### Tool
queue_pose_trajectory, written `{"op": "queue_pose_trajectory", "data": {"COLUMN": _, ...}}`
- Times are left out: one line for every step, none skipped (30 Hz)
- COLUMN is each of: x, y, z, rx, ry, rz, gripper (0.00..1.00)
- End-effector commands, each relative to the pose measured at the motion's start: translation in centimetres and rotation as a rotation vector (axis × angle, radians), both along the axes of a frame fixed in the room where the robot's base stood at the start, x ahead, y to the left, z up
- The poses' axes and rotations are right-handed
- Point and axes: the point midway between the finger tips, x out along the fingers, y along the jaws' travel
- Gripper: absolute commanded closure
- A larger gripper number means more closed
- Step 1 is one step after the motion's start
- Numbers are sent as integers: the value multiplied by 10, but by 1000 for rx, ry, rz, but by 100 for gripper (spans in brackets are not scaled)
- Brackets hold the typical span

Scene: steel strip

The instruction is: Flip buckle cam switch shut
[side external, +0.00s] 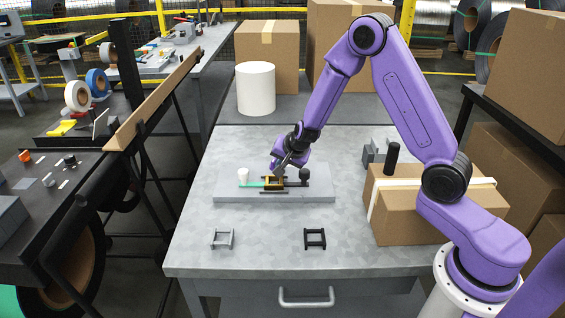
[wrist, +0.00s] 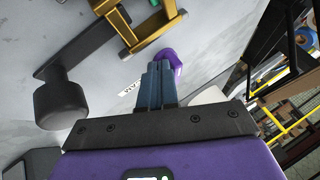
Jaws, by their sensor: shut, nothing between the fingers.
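The buckle (side external: 274,183) is a small gold frame on a grey plate (side external: 315,196) in the middle of the bench. A dark bar with a black knob (side external: 304,174) extends to its right, and a green strap (side external: 250,184) and white knob (side external: 243,174) lie to its left. In the wrist view, the gold frame (wrist: 140,30) is at the top and the black knob (wrist: 62,104) at left. My gripper (side external: 279,166) is shut and empty, low over the buckle. Its closed blue-grey fingers (wrist: 160,68) appear beside the frame. I cannot tell whether they touch it.
Two small frame-shaped parts, one grey (side external: 222,238) and one black (side external: 315,238), lie in front of the plate. A cardboard box (side external: 405,212) stands at the right. A white cylinder (side external: 256,88) and larger boxes stand behind. The bench front is otherwise clear.

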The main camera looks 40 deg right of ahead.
Motion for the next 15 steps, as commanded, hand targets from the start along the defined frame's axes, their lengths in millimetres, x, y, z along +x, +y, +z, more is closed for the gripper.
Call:
{"op": "queue_pose_trajectory", "data": {"x": 0, "y": 0, "z": 0, "rx": 0, "ry": 0, "rz": -7, "gripper": 100}}
{"op": "queue_pose_trajectory", "data": {"x": 0, "y": 0, "z": 0, "rx": 0, "ry": 0, "rz": -11, "gripper": 100}}
{"op": "queue_pose_trajectory", "data": {"x": 0, "y": 1, "z": 0, "rx": 1, "ry": 0, "rz": -17, "gripper": 100}}
{"op": "queue_pose_trajectory", "data": {"x": 0, "y": 1, "z": 0, "rx": 1, "ry": 0, "rz": -22, "gripper": 100}}
{"op": "queue_pose_trajectory", "data": {"x": 0, "y": 1, "z": 0, "rx": 0, "ry": 0, "rz": -26, "gripper": 100}}
{"op": "queue_pose_trajectory", "data": {"x": 0, "y": 1, "z": 0, "rx": 0, "ry": 0, "rz": -33, "gripper": 100}}
{"op": "queue_pose_trajectory", "data": {"x": 0, "y": 2, "z": 0, "rx": 0, "ry": 0, "rz": -38, "gripper": 100}}
{"op": "queue_pose_trajectory", "data": {"x": 0, "y": 2, "z": 0, "rx": 0, "ry": 1, "rz": -41, "gripper": 100}}
{"op": "queue_pose_trajectory", "data": {"x": 0, "y": 2, "z": 0, "rx": 0, "ry": 1, "rz": -49, "gripper": 100}}
{"op": "queue_pose_trajectory", "data": {"x": 0, "y": 2, "z": 0, "rx": 0, "ry": 1, "rz": -55, "gripper": 100}}
{"op": "queue_pose_trajectory", "data": {"x": 0, "y": 2, "z": 0, "rx": 1, "ry": 0, "rz": -61, "gripper": 100}}
{"op": "queue_pose_trajectory", "data": {"x": 0, "y": 3, "z": 0, "rx": 1, "ry": 0, "rz": -66, "gripper": 100}}
{"op": "queue_pose_trajectory", "data": {"x": 0, "y": 3, "z": 0, "rx": 1, "ry": 1, "rz": -72, "gripper": 100}}
{"op": "queue_pose_trajectory", "data": {"x": 1, "y": 3, "z": 0, "rx": 0, "ry": 1, "rz": -79, "gripper": 100}}
{"op": "queue_pose_trajectory", "data": {"x": 1, "y": 3, "z": 0, "rx": 0, "ry": 1, "rz": -85, "gripper": 100}}
